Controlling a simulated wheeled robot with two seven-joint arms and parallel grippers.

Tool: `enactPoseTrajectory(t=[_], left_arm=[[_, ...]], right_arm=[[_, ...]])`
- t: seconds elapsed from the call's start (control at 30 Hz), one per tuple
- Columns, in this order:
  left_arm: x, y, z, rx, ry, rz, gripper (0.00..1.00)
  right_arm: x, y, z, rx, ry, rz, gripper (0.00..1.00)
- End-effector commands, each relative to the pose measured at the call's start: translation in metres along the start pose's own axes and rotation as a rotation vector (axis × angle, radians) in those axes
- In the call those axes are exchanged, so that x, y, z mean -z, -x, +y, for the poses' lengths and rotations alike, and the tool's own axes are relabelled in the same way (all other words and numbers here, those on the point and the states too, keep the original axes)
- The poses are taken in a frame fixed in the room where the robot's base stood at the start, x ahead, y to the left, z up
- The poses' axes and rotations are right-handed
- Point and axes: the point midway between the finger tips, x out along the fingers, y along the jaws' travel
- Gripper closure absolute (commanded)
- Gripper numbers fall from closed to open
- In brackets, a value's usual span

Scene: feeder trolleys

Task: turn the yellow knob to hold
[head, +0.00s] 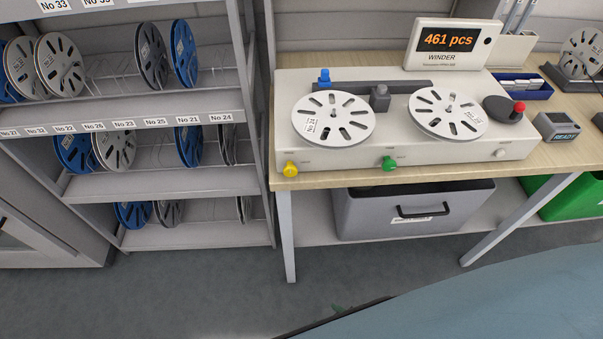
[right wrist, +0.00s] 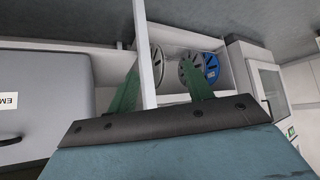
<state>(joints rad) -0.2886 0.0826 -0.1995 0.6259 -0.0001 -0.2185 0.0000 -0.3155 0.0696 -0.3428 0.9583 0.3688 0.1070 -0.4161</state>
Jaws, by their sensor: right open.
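The yellow knob (head: 290,169) sits at the left of the front face of the white winder (head: 345,158). Its pointer and any markings are too small to read. A green knob (head: 388,163) sits further right on the same face. In the right wrist view, my right gripper (right wrist: 160,68) is open and empty, its two green fingers apart, with shelf reels beyond them. In the head view only a green bit of it shows low in the middle, below the bench and away from the yellow knob. My left gripper is not in view.
The winder stands on a wooden bench (head: 262,180) and carries two reels and a display reading 461 pcs. A grey bin (head: 365,215) is under the bench. A reel shelf (head: 160,184) stands close on the left. The floor in front is clear.

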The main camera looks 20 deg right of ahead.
Motion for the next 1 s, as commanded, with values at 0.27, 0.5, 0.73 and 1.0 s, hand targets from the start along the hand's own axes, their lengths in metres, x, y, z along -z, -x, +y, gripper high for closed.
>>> enactPoseTrajectory(t=[0.27,0.5,0.73,1.0], left_arm=[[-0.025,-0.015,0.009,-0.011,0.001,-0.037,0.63],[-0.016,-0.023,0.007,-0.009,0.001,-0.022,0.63],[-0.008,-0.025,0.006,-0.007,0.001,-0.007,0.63],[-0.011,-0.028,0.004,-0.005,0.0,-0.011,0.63]], right_arm=[[0.246,0.064,-0.018,-0.276,-0.043,0.709,0.49],[0.314,0.139,-0.003,-0.528,-0.226,0.822,0.49],[0.325,0.156,0.005,-0.592,-0.286,0.799,0.49],[0.352,0.131,0.032,-0.594,-0.282,0.803,0.49]])
